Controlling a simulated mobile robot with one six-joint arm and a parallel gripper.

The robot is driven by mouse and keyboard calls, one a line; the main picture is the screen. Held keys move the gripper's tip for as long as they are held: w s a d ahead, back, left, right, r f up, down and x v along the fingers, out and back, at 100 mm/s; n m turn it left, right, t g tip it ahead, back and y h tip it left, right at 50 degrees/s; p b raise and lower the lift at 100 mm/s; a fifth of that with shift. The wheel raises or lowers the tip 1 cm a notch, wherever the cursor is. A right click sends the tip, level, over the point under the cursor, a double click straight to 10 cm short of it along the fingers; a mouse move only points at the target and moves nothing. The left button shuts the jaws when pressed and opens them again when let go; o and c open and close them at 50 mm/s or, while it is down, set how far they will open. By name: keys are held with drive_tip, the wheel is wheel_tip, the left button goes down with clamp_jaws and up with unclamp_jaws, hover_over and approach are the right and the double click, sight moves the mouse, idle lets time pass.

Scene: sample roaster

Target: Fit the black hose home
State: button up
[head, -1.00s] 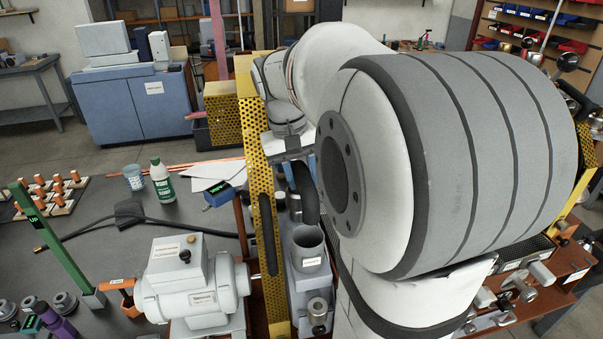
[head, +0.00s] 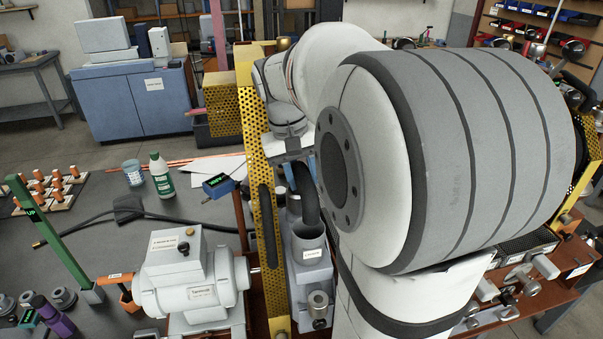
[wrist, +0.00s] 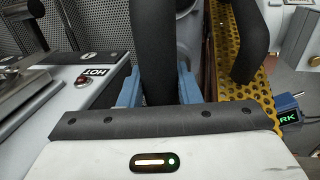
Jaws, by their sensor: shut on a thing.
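The black hose (head: 306,190) hangs in the head view above a grey upright pipe (head: 309,240) with an open round mouth. Its lower end looks to be at or just over the mouth's far side; I cannot tell whether it touches or enters. In the wrist view the hose (wrist: 153,50) runs upright between the blue fingers of my gripper (wrist: 158,88), which is shut on it. In the head view my gripper (head: 296,155) is partly hidden by my own arm.
A yellow perforated guard (head: 262,190) stands close left of the hose, with a black curved handle (wrist: 254,40) on it. A grey motor (head: 190,285) sits left of the guard. A panel marked HOT (wrist: 95,78) is at the left in the wrist view.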

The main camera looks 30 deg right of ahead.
drive_tip(key=shift+f+b, duration=0.6)
drive_tip(key=shift+f, duration=0.3)
drive_tip(key=o, duration=1.2)
drive_tip(key=shift+r, duration=0.15)
drive_tip(key=shift+a+r, duration=0.1)
drive_tip(key=shift+r, duration=0.25)
drive_tip(key=r, duration=0.3)
drive_tip(key=a+r, duration=0.1)
drive_tip(key=r, duration=0.3)
drive_tip(key=shift+w+a, duration=0.1)
drive_tip(key=shift+a, duration=0.1)
drive_tip(key=shift+f, duration=0.2)
